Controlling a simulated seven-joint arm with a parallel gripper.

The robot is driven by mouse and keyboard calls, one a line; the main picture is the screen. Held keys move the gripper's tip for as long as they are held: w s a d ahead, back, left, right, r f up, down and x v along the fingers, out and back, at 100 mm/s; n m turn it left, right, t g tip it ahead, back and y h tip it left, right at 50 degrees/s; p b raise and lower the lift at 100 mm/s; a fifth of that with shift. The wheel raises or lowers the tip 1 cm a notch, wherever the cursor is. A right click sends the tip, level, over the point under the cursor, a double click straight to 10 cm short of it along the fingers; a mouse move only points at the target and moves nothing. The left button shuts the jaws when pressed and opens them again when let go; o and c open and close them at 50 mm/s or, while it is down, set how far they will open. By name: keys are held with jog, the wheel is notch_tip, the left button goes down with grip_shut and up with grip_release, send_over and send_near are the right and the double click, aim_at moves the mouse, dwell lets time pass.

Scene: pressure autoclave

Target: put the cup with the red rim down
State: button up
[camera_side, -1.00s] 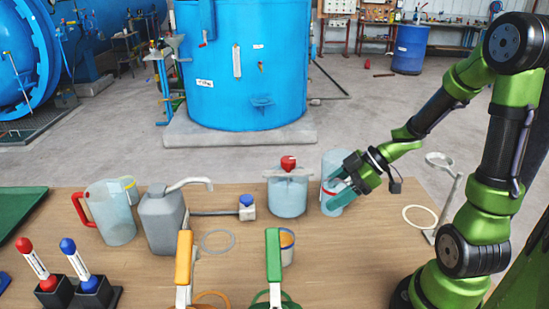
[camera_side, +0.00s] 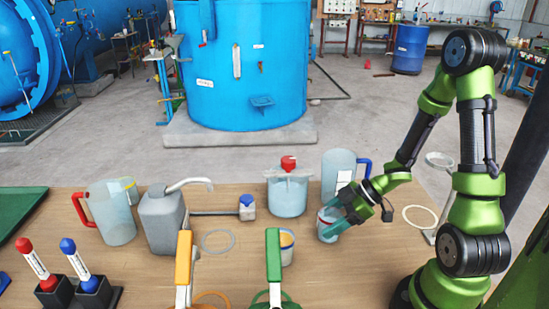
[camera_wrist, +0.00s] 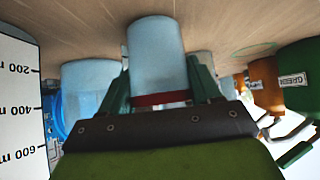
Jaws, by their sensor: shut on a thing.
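The pale translucent cup with the red rim (camera_side: 325,228) is held upright in the side view, low at the right of the table. My gripper (camera_side: 338,219) is shut on it from the right. In the wrist view, the upside-down picture shows the cup (camera_wrist: 156,55) between both green fingers (camera_wrist: 160,85), its red rim close to the palm. The cup's base is at or just above the wooden table (camera_side: 230,285); I cannot tell whether it touches.
A jug with a blue handle (camera_side: 338,172) stands close behind the cup. A lidded vessel with a red knob (camera_side: 288,196) is to the left behind. An orange-rimmed cup (camera_side: 287,248) and a green handle (camera_side: 273,255) are to the left. A pale ring (camera_side: 420,217) lies to the right.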

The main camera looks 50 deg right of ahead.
jog(key=shift+f, duration=0.15)
jog(key=o, duration=1.2)
jog(key=shift+s+d+r, duration=0.1)
jog(key=shift+d+r, duration=0.1)
jog(key=shift+r, duration=0.15)
jog(key=v, duration=1.1)
jog(key=shift+s+d+r, duration=0.1)
jog(key=shift+s+r, duration=0.05)
jog(key=shift+s, duration=0.05)
